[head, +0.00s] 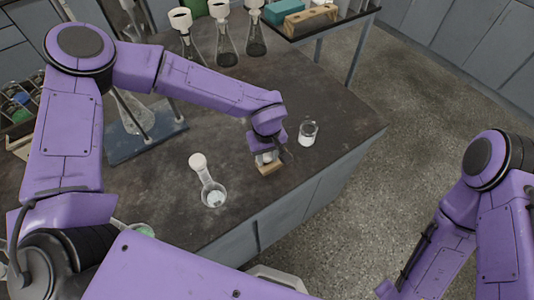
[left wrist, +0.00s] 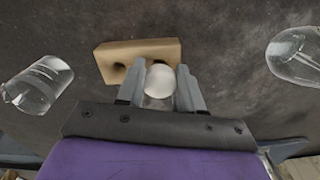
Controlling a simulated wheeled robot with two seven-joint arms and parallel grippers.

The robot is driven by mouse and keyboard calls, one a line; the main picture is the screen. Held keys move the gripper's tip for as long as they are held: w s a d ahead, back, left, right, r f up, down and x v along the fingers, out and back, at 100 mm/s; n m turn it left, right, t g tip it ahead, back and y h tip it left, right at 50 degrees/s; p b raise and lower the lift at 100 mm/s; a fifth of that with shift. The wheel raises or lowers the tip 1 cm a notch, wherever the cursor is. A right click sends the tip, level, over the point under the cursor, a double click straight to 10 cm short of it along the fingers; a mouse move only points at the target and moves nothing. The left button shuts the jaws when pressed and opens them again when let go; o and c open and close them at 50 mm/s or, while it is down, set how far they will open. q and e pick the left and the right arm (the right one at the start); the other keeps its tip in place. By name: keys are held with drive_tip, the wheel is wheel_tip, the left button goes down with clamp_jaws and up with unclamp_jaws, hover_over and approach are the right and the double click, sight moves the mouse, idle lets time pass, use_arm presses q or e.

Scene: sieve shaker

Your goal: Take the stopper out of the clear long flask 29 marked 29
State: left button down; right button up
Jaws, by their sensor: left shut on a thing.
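A clear long-necked flask (head: 208,183) stands on the dark bench, left of my left gripper, with a round white top that looks like a stopper (head: 198,160). I cannot read a 29 on it. A clear vessel (left wrist: 296,57) at the right edge of the left wrist view appears to be this flask, cut off. My left gripper (head: 266,155) is apart from the flask, low over a wooden block with holes (head: 270,168). In the left wrist view its fingers are shut on a white round piece (left wrist: 160,80), stopper-like, beside the block. My right gripper is out of view.
A blue stand base (head: 145,141) is at the left, and stoppered flasks with dark contents (head: 226,48) are at the back. The bench between is mostly clear.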

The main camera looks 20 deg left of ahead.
use_arm(q)
drive_tip(key=shift+f, duration=0.25)
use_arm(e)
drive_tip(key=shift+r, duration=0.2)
use_arm(q)
drive_tip(key=shift+f, duration=0.4)
drive_tip(key=shift+s+f, duration=0.1)
drive_tip(key=shift+s, duration=0.05)
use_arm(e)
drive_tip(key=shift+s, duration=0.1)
use_arm(q)
drive_tip(key=shift+f, duration=0.15)
